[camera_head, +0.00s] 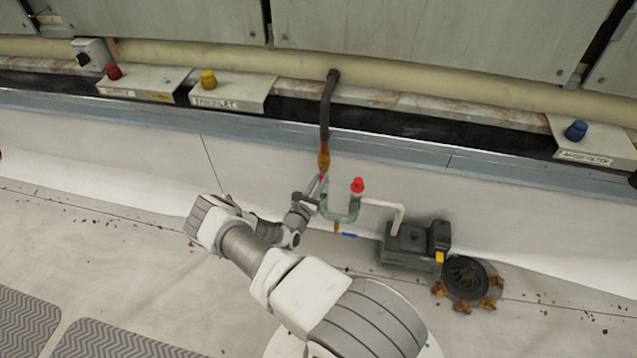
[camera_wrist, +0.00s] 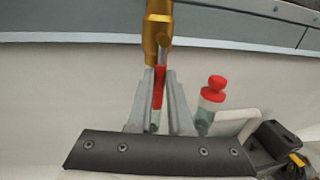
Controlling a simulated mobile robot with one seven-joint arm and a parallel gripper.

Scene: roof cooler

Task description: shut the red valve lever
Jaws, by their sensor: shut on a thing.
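The red valve lever (camera_wrist: 159,88) hangs down from a brass valve body (camera_wrist: 157,30) in the wrist view. My gripper (camera_wrist: 160,74) is shut on the lever, with one finger on each side of it. The lever's lower part is partly hidden between the fingers. In the head view my gripper (camera_head: 318,186) is at the pipe just below the brass valve (camera_head: 323,158). Only a sliver of red shows there, so I cannot tell the lever's exact angle from that view.
A green U-shaped pipe (camera_head: 341,217) with a red cap (camera_head: 357,185) stands close to the right of my gripper. A blue handle (camera_head: 349,235) is below it. A white pipe (camera_head: 396,216) leads to a dark pump (camera_head: 408,245), with a round drain (camera_head: 466,277) and leaves beside it.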

